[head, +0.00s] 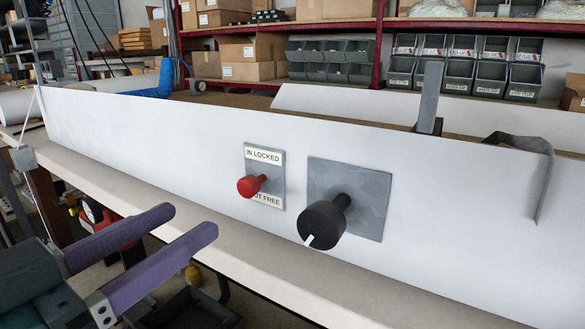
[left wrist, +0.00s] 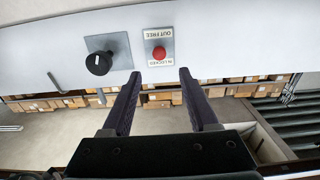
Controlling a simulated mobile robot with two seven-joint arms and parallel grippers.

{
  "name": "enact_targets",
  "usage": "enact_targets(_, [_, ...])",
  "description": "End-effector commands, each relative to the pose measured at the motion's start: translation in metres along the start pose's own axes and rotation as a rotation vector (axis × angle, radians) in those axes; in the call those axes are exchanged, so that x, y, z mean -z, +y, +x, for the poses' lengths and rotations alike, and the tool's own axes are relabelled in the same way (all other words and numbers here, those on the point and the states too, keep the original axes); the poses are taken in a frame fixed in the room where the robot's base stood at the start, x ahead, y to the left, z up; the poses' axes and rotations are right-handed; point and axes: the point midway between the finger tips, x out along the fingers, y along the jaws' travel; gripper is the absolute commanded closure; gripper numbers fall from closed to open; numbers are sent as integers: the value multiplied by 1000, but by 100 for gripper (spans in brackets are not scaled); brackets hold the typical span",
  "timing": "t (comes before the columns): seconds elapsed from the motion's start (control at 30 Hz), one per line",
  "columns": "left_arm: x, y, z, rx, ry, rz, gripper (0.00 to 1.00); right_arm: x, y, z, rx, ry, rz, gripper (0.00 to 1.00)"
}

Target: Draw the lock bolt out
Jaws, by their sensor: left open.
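The lock bolt is a red knob (head: 251,185) on a small grey plate (head: 278,170) on the white panel (head: 120,130). The plate's labels read "IN LOCKED" above and "OUT FREE" below, the latter partly covered by the knob. The red knob also shows in the left wrist view (left wrist: 159,53), upside down, beyond the fingertips and between their lines. My left gripper (head: 193,222) has two purple fingers, open and empty, to the lower left of the knob and apart from it. My left gripper also shows in the left wrist view (left wrist: 158,76). My right gripper is not in view.
A black rotary knob (head: 323,222) with a white mark sticks out from a larger grey plate (head: 372,200), right of the red knob. A pale ledge (head: 215,252) runs below the panel. Shelves with boxes and grey bins (head: 470,75) stand behind.

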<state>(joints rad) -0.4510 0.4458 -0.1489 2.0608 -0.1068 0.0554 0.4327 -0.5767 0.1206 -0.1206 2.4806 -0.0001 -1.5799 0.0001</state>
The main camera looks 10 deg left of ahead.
Motion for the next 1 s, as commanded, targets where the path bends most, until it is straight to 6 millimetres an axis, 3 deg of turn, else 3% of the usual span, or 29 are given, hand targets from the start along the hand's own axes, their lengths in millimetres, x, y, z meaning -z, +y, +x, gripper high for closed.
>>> enact_targets(0.3, [0, -1, 54, 2, 3, 2, 40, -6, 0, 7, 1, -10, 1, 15])
enact_targets(0.5, [-1, 0, 80, 2, 1, 0, 40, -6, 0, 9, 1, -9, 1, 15])
enact_targets(0.9, [-1, 0, 88, 2, -2, 1, 40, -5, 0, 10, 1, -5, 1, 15])
enact_targets(1.0, [0, 0, 88, 2, -2, 1, 49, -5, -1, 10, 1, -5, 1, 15])
